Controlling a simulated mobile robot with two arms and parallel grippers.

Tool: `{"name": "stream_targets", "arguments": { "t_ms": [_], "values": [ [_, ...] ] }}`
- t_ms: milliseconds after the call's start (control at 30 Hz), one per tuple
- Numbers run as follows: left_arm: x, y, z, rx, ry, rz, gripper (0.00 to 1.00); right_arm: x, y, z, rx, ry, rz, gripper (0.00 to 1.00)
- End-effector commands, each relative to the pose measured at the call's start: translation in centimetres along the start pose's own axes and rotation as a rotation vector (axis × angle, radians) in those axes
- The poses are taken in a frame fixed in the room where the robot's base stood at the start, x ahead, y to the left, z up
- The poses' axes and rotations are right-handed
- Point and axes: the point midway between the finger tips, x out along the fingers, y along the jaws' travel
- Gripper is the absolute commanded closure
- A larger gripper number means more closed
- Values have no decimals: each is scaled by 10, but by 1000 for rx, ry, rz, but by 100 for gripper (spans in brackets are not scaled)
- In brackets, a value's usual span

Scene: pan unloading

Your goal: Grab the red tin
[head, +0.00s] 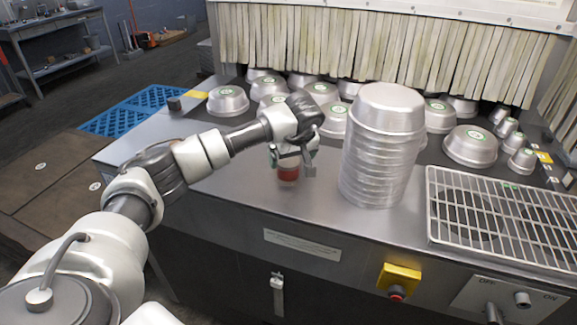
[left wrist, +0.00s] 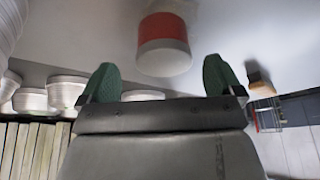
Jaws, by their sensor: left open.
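The red tin (head: 288,174) stands on the metal counter, left of the tall stack of pans. In the left wrist view the tin (left wrist: 164,42) shows a red band and a pale end, just beyond the fingers and centred between them. My left gripper (head: 292,158) is above and around the tin's top in the head view; its green-padded fingers (left wrist: 162,82) are spread apart. I cannot tell whether either finger touches the tin. Part of the tin is hidden by the gripper in the head view. My right gripper is not in view.
A tall stack of metal pans (head: 380,150) stands close to the right of the gripper. Several upturned pans (head: 228,101) sit behind, before a strip curtain (head: 380,45). A wire rack (head: 505,215) lies at the right. The counter's front left (head: 225,185) is clear.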

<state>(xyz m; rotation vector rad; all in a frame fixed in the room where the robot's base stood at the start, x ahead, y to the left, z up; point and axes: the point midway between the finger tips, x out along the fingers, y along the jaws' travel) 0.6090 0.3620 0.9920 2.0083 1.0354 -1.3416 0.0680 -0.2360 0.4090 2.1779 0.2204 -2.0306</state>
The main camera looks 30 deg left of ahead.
Motion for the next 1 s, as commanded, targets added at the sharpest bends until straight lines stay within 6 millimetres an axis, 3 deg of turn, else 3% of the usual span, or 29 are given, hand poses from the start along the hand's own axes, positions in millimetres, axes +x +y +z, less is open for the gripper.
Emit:
{"name": "stream_targets", "arguments": {
  "t_ms": [300, 567, 933, 1000],
  "values": [
    [41, -4, 6, -1, -2, -1, 5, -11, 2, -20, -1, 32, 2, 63],
    [44, -4, 6, 0, -1, 1, 5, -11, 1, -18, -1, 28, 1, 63],
    [44, -4, 5, 0, -1, 0, 62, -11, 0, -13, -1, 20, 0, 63],
    [43, -4, 5, 0, 0, 1, 62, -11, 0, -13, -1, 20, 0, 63]
  ]
}}
